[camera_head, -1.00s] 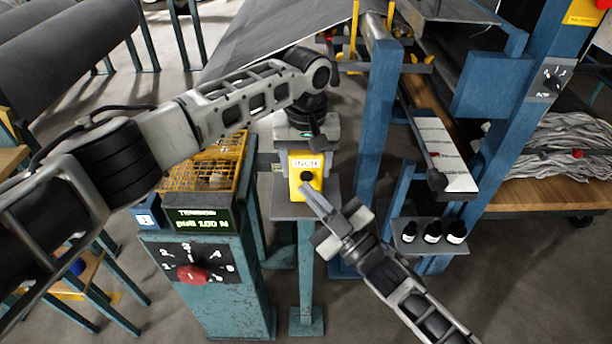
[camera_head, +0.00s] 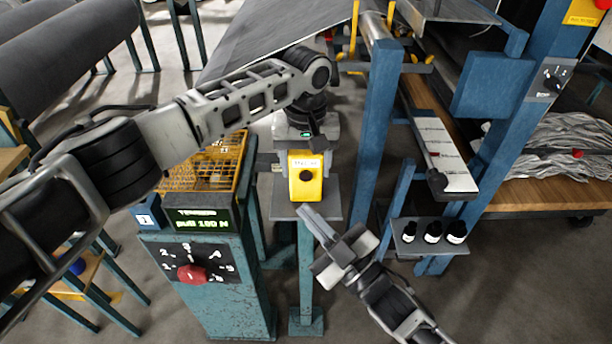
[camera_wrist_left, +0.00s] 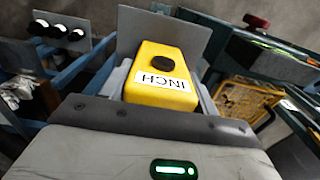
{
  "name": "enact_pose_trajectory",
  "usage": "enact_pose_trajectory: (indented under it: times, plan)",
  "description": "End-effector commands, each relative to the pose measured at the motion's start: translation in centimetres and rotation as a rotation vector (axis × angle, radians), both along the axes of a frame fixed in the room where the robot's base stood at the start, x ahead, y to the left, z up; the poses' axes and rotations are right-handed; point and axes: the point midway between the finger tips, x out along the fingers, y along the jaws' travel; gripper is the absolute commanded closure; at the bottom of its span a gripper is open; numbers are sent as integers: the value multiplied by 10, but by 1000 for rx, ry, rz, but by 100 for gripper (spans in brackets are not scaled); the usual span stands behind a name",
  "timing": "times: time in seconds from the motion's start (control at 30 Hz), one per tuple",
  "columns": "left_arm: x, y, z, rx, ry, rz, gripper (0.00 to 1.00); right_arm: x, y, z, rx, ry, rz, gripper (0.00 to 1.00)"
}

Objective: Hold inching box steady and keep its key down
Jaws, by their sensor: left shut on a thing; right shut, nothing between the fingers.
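The yellow inching box (camera_head: 305,182) with a white INCH label and a round black key (camera_head: 306,175) stands at the small grey shelf (camera_head: 328,208) on a blue post. My left gripper (camera_head: 304,155) is shut on the box from behind; in the left wrist view the box (camera_wrist_left: 160,78) sits between its fingers, its black key (camera_wrist_left: 163,63) in plain sight with nothing on it. My right gripper (camera_head: 312,214) is shut and empty, below and just right of the box, its fingertips apart from the key.
A tension console (camera_head: 205,290) with a red knob (camera_head: 192,273) stands left of the post, with a yellow mesh basket (camera_head: 215,160) behind. Several black bottles (camera_head: 433,232) stand on a bracket at right. Blue uprights (camera_head: 375,130) rise beside the box.

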Motion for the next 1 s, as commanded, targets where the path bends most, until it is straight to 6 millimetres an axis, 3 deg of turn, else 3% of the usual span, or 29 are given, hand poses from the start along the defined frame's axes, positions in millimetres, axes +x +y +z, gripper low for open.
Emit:
enact_pose_trajectory:
  times: [0.27,0.3,0.37,0.4,0.77,1.0]
  plan:
    - [0,0,1,-1,-1,0,72,0,0,0,-1,-1,0,100]
    - [0,0,1,-1,-1,0,35,0,0,0,-1,-1,0,100]
    - [0,0,1,-1,-1,0,18,0,0,0,-1,-1,0,100]
    - [0,0,1,-1,-1,0,15,0,0,0,-1,-1,0,100]
    - [0,0,8,-1,-1,0,15,0,0,0,-1,-1,0,100]
    - [1,0,52,-2,-4,0,15,0,0,0,0,0,0,100]
